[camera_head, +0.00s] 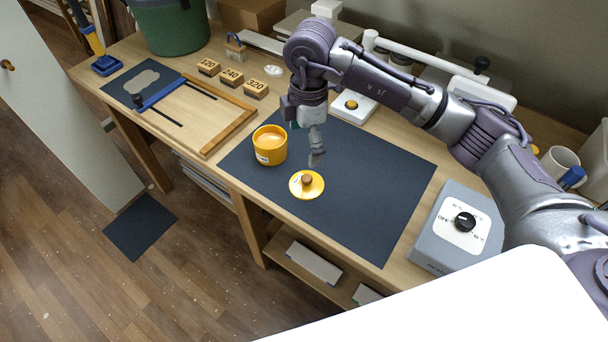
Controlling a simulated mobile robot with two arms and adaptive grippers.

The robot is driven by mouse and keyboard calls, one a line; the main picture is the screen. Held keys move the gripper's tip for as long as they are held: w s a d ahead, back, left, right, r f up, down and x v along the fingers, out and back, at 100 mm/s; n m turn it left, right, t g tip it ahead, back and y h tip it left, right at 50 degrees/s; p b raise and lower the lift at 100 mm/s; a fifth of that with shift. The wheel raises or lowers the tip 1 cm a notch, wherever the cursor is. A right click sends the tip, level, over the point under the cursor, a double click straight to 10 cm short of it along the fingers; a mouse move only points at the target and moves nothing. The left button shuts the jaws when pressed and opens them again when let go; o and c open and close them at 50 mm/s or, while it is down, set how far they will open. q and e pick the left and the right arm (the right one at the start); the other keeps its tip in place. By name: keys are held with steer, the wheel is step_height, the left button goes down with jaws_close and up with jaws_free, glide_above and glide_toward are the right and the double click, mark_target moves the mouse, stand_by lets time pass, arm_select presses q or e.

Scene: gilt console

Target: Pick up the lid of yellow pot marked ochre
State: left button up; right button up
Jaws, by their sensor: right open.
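The yellow pot (270,152) stands open on the dark mat (375,185), with a pale label on its side that is too small to read. Its yellow lid (299,192) lies apart from it on the mat, to the lower right near the mat's front edge. The lid has a round brown wooden knob (307,180) on top. My right gripper (316,160) points down just behind the lid and to the right of the pot. It is open and appears empty; the gap between its fingers is hard to see from here. My left gripper is not in view.
A grey control box (459,228) with a black dial stands right of the mat. Wooden blocks (256,89) marked 120, 240 and 320 and a wooden frame (232,132) lie to the left. A white device (352,106) sits behind my gripper. The mat's right part is clear.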

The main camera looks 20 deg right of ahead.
steer(key=d, duration=0.1)
steer(key=p, duration=0.1)
glide_above(306, 178)
steer(key=f, duration=0.7)
steer(key=shift+s+d+f, duration=0.15)
steer(key=shift+d+f, duration=0.05)
steer(key=shift+d, duration=0.05)
steer(key=f, duration=0.1)
steer(key=f+p, duration=0.1)
steer(key=f, duration=0.1)
steer(key=f+p, duration=0.1)
steer(key=f, duration=0.1)
steer(key=shift+a+f, duration=0.15)
steer(key=shift+a, duration=0.1)
steer(key=shift+w+f, duration=0.2)
steer(key=shift+f, duration=0.15)
steer(key=shift+c, duration=0.3)
steer(key=shift+s, duration=0.1)
jaws_close()
